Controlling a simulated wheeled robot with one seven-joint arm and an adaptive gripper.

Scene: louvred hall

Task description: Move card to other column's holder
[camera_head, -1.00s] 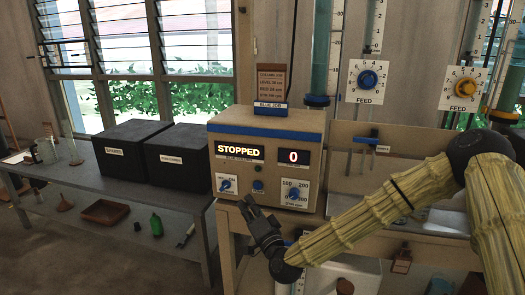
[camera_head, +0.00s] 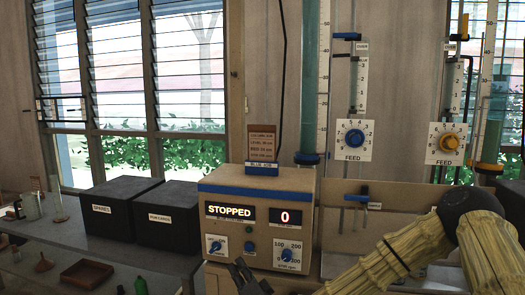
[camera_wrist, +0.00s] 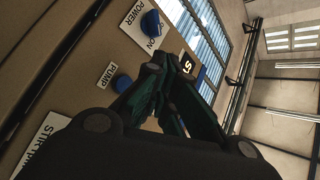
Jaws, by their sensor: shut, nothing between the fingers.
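A reddish-brown card (camera_head: 262,143) with printed lines stands upright in a blue-fronted holder (camera_head: 262,169) on top of the pump control box (camera_head: 257,190). The box shows STOPPED and 0. The blue column (camera_head: 308,110) rises behind the box. The orange-fitted column (camera_head: 491,125) is at the far right; I cannot make out a card holder for it. My gripper (camera_head: 240,268) is shut and empty, low in front of the box's panel and well below the card. In the wrist view my gripper's fingers (camera_wrist: 187,88) point past the box's front panel; the card is not recognisable there.
Blue (camera_head: 352,139) and orange (camera_head: 449,144) FEED dials are on the wall behind. Two black boxes (camera_head: 115,208) stand on the side bench at left. The box's knobs, such as the POWER knob (camera_wrist: 150,24), are close to my fingers. The air above the box is clear.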

